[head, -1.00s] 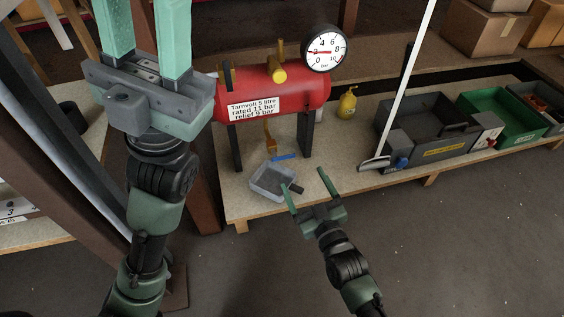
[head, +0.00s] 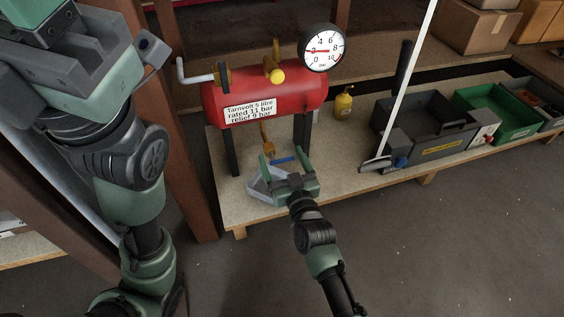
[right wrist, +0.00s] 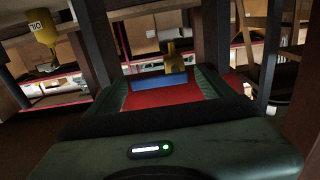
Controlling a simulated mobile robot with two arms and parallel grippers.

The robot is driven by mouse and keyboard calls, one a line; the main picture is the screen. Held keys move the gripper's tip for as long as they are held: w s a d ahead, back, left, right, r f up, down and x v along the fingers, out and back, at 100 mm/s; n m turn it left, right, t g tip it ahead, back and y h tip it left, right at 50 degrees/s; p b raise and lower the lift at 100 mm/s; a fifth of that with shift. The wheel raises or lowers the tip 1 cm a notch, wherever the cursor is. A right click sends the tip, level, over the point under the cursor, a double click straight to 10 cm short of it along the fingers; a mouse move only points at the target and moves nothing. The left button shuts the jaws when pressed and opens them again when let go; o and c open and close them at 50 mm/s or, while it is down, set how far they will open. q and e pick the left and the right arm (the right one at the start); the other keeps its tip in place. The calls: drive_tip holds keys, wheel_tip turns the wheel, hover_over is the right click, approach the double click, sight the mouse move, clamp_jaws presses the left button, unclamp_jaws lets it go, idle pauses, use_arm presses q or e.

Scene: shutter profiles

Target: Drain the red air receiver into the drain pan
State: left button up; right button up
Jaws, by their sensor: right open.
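The red air receiver (head: 290,96) stands on dark legs on the bench, with its round gauge (head: 321,47) on top; the needle points left, near 2. Under it hangs a brass drain fitting (head: 266,140) with a blue handle (head: 283,160). The grey drain pan (head: 257,188) sits on the bench below, partly hidden by my right gripper (head: 285,156). That gripper is open, its fingers either side of the blue handle in view; contact cannot be told. The right wrist view shows the blue handle (right wrist: 159,82) between the fingers, with the brass fitting (right wrist: 172,56) beyond. My left gripper's fingers are cut off at the top left.
A yellow oil bottle (head: 343,102) stands right of the receiver. Further right are a grey toolbox (head: 428,136) and a green bin (head: 495,111). A thin white pole (head: 411,75) crosses in front. A brown post (head: 185,160) stands left of the bench. Front floor is clear.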

drive_tip(key=shift+w, duration=0.1)
drive_tip(key=c, duration=1.4)
